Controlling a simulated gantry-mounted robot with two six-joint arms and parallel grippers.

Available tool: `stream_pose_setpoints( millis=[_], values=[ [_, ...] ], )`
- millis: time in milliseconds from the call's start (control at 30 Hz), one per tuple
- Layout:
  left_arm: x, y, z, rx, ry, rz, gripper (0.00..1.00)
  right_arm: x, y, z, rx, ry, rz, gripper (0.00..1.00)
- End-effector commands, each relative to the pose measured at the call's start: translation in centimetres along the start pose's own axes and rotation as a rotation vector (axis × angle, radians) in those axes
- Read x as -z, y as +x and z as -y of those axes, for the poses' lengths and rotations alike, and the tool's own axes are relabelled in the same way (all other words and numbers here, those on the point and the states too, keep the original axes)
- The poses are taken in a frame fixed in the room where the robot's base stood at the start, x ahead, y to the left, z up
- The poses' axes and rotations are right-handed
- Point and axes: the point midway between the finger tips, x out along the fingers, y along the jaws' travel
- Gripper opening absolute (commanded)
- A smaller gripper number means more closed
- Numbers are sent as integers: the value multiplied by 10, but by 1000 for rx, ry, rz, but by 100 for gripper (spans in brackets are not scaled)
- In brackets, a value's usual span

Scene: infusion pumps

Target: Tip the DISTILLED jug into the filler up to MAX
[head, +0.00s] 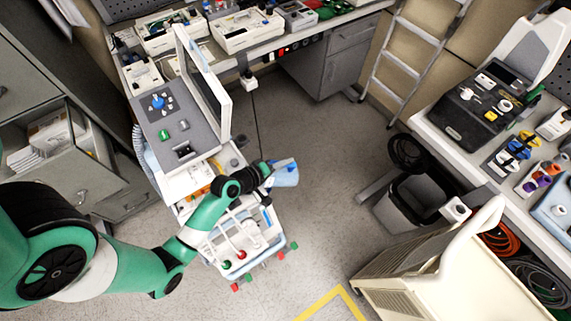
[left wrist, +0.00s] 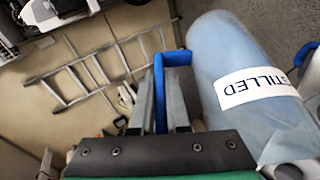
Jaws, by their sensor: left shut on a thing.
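The DISTILLED jug (left wrist: 222,48) is translucent pale blue with a white label (left wrist: 252,87); the letters "TILLED" are readable on it. Its blue handle (left wrist: 178,59) sits between the fingers of my left gripper (left wrist: 160,105), which is shut on it. In the head view the jug (head: 286,174) hangs at the end of my left gripper (head: 266,172), above the floor just right of the wheeled cart (head: 268,217). I cannot make out the filler or a MAX mark for certain. My right gripper is not in view.
A grey panel with a blue knob (head: 157,102) and an upright screen (head: 203,85) stands left of the jug. A bin (head: 413,197) and a cream cart (head: 420,268) are to the right. A ladder (head: 413,40) leans behind. Open floor lies between.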

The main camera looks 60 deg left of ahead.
Motion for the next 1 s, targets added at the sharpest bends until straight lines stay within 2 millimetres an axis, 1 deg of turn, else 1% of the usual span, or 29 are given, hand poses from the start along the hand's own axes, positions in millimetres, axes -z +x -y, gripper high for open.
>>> stream_pose_setpoints(
  millis=[1000],
  values=[
    [5,-12,-7,-90,-36,-1,0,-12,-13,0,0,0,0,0]
  ],
)
